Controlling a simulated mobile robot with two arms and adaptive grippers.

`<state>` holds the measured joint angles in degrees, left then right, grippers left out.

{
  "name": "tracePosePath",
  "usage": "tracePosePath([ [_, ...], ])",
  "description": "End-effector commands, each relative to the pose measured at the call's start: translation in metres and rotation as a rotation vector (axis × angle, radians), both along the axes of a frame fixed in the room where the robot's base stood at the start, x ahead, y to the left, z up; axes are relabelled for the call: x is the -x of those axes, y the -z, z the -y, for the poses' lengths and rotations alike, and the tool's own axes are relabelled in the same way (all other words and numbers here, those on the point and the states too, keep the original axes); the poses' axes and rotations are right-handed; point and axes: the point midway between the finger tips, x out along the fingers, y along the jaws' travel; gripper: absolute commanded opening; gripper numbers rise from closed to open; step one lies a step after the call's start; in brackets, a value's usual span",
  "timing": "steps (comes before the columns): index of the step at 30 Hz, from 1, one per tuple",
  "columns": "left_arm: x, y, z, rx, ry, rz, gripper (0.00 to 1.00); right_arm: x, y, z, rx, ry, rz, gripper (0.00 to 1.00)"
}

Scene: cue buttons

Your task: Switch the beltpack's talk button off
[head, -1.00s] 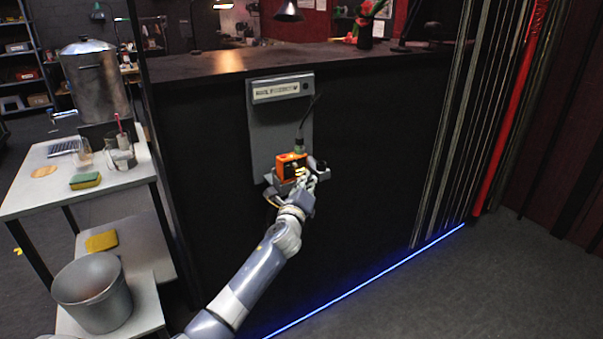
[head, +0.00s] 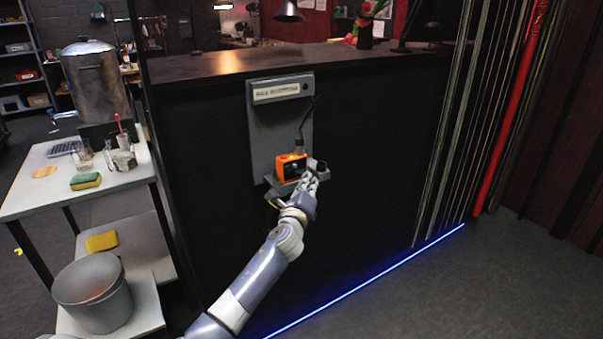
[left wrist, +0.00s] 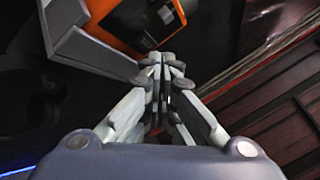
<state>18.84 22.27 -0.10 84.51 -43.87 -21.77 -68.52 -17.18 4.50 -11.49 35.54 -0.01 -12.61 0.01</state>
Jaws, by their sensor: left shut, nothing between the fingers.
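The beltpack (head: 284,168) is an orange box with a dark face, set on a grey wall bracket (head: 262,140) on the front of the dark counter. In the left wrist view the beltpack (left wrist: 125,38) shows as an orange edge around a dark face at the top, tilted. My left gripper (head: 316,168) is shut and empty, its fingertips at the right front of the beltpack. In the left wrist view the closed fingertips (left wrist: 161,60) lie close below the beltpack's dark face; I cannot tell whether they touch it. The talk button cannot be made out. My right gripper is not in view.
A labelled plate (head: 281,88) tops the bracket, and a dark cable rises from the beltpack. A white table (head: 40,197) at left carries a sponge (head: 85,181) and glass jars. A grey bucket (head: 92,289) stands below. Floor at right is clear.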

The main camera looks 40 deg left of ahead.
Motion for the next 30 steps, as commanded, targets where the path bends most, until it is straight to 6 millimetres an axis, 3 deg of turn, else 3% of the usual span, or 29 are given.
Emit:
tracePosePath([
  [8, 0.001, 0.0, 0.002, 0.0, 0.001, -0.001, 0.0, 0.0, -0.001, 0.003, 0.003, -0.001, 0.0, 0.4],
  [24, 0.02, 0.0, 0.049, 0.001, 0.001, 0.0, 0.0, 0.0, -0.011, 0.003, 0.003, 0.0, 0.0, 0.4],
  [30, 0.023, 0.001, 0.056, -0.001, 0.0, 0.0, 0.0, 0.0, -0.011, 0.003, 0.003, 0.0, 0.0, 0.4],
])
